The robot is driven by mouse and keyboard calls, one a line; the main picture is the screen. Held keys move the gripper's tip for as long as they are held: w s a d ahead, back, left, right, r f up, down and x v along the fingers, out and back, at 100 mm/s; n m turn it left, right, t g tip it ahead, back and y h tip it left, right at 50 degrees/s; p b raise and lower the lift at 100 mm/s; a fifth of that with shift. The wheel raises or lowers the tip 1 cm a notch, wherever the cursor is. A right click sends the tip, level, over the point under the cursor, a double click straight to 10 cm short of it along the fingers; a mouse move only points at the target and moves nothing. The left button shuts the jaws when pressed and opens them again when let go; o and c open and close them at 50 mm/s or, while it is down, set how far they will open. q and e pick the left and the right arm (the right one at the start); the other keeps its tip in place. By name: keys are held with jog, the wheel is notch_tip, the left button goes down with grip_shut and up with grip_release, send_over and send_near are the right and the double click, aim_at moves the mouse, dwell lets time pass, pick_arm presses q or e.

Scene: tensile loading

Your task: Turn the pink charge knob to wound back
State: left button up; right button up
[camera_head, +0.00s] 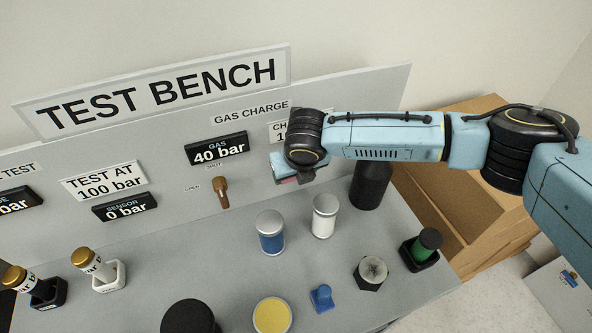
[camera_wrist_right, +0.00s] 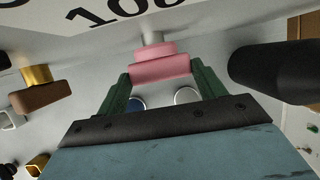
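The pink charge knob (camera_wrist_right: 160,62) stands out from the panel on a pale stem. In the right wrist view my right gripper (camera_wrist_right: 161,75) has one green finger on each side of the knob, seemingly against its sides with no clear gap. In the head view the right gripper (camera_head: 283,171) is at the panel below the gas charge label, and only a sliver of pink (camera_head: 288,181) shows below it. The knob's pointer and markings are mostly hidden by my wrist. My left gripper is not in view.
A brown lever valve (camera_head: 222,192) is left of the gripper on the panel. A black cylinder (camera_head: 371,184) stands close on the right. White (camera_head: 324,217) and blue (camera_head: 270,234) capped canisters stand below. The gas display (camera_head: 217,149) reads 40 bar.

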jog(key=shift+c, duration=1.4)
jog(key=y+p, duration=0.1)
jog(key=g+y, duration=0.1)
jog(key=shift+w+d+m+y+p, duration=0.1)
jog(key=shift+d+m+y+p, duration=0.25)
jog(key=shift+d+m+y, duration=0.05)
jog(key=shift+w+d+f+y+b, duration=0.1)
jog(key=shift+f+y+b, duration=0.15)
jog(key=shift+y+b, duration=0.55)
jog(key=shift+r+y, duration=0.1)
jog(key=shift+y, duration=0.3)
jog(key=shift+g, duration=0.3)
jog(key=shift+r, duration=0.1)
jog(key=o, duration=1)
